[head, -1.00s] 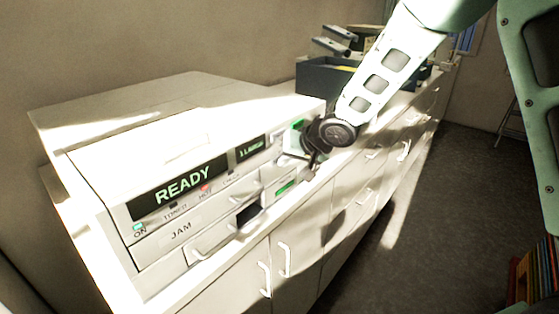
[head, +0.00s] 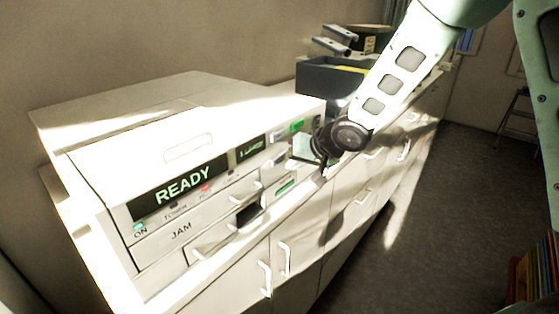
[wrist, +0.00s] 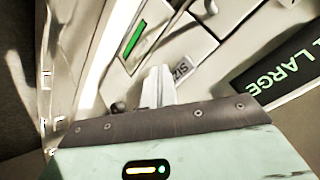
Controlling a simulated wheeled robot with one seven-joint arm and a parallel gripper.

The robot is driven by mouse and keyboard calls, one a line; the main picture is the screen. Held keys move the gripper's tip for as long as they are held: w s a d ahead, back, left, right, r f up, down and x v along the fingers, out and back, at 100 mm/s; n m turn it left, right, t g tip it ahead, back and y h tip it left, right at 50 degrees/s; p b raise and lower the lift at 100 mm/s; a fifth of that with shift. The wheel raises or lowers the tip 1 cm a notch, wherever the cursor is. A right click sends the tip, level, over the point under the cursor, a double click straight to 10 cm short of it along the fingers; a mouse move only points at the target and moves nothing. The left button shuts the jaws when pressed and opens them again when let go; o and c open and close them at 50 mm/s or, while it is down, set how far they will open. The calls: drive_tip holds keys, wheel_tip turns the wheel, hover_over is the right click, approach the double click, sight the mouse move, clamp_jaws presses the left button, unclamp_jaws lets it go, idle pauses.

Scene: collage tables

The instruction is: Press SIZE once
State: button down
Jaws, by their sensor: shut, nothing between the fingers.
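The printer (head: 130,125) is a pale box on the counter, with a dark READY display (head: 180,187) and a smaller display (head: 250,148) at its right. In the wrist view the smaller display (wrist: 285,70) reads "1 LARGE". The SIZE button's face is not clearly visible.
A green strip (head: 285,187) is lower on the front, near protruding drawer handles (head: 245,193). A dark tray (head: 330,76) stands behind on the counter.

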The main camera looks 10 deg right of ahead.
drive_tip(key=shift+s+d, duration=0.65)
drive_tip(key=shift+s, duration=0.2)
drive_tip(key=shift+s+d, duration=0.6)
drive_tip(key=shift+s, duration=0.2)
drive_tip(key=s+a+f+n+g+h+b, duration=0.1)
drive_tip(key=s+a+n+g+h+b, duration=0.1)
drive_tip(key=s, duration=1.4)
drive_tip(key=s+a+f+n+g+h+b, duration=0.1)
drive_tip(key=s+a+n+g+b, duration=0.3)
drive_tip(key=s, duration=1.2)
drive_tip(key=a+n+g, duration=0.1)
drive_tip(key=n, duration=0.2)
drive_tip(key=shift+a+g+h, duration=0.3)
drive_tip(key=shift+h, duration=0.1)
